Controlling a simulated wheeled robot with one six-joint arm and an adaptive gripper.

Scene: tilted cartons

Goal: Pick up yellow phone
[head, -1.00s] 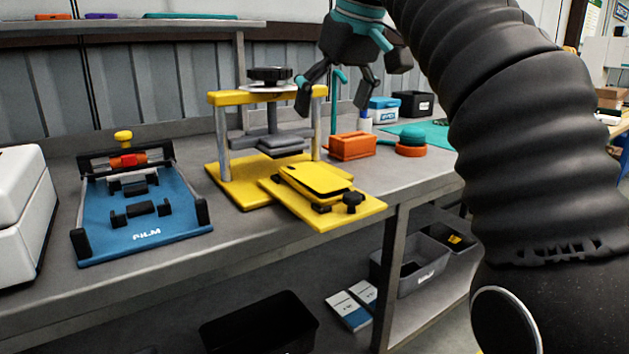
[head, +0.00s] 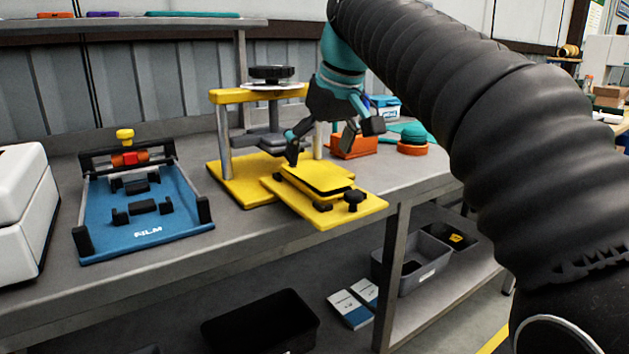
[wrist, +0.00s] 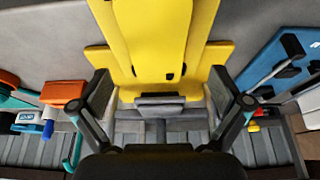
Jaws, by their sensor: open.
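The yellow phone (head: 318,177) lies on black supports on the yellow base plate (head: 360,205) of the press, near the bench's front edge. In the wrist view the phone (wrist: 150,40) is at the upper middle, yellow against the yellow plate, so its outline is hard to separate. My gripper (head: 320,150) is open and empty, just above and behind the phone in the head view. Its two fingers (wrist: 165,108) spread to either side in the wrist view, apart from the phone. My gripper hides part of the press behind it.
The yellow press (head: 222,140) with a black knob stands behind the phone. A blue film fixture (head: 145,235) is at left, beside a white machine (head: 20,210). An orange box (head: 355,147) and an orange-and-teal button (head: 412,149) are at right. Bare bench lies between the fixture and press.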

